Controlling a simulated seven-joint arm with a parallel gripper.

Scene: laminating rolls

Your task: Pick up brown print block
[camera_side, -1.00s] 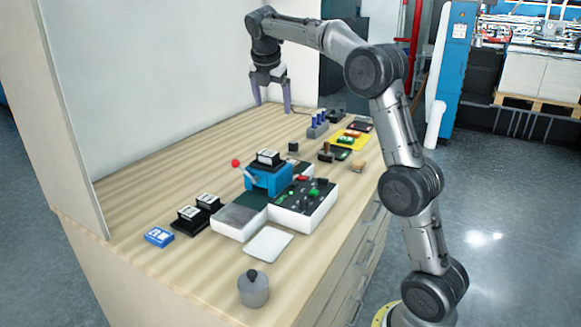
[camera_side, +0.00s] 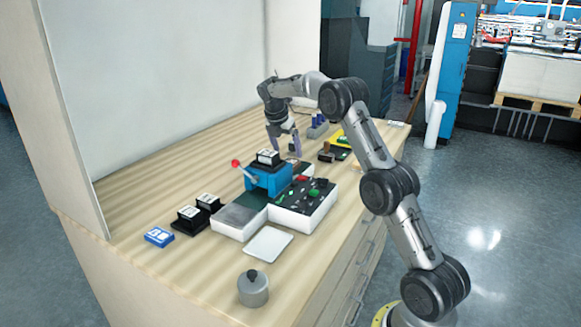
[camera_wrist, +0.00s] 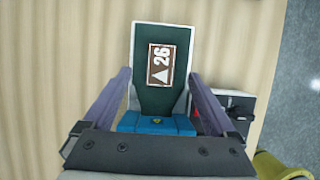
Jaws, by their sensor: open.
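A brown block face (camera_wrist: 160,65) with a white edge, a white triangle and "26" shows in the wrist view, between and just beyond my fingertips. Around it is a dark green, pale-edged plate (camera_wrist: 160,100). A blue body (camera_wrist: 157,123) lies nearer the wrist. In the side view a black block (camera_side: 268,157) with a pale face sits on the blue press (camera_side: 268,178); I cannot tell whether it is the brown one. My gripper (camera_side: 286,150) is open and empty, fingers down, above the table behind the press. It also frames the block in the wrist view (camera_wrist: 158,76).
The press has a red-knobbed lever (camera_side: 236,163) and a white base with a control panel (camera_side: 305,197). Black blocks (camera_side: 188,219) and a blue block (camera_side: 158,236) stand at left. A white tray (camera_side: 268,244) and a grey weight (camera_side: 253,288) lie in front. The back-left table is clear.

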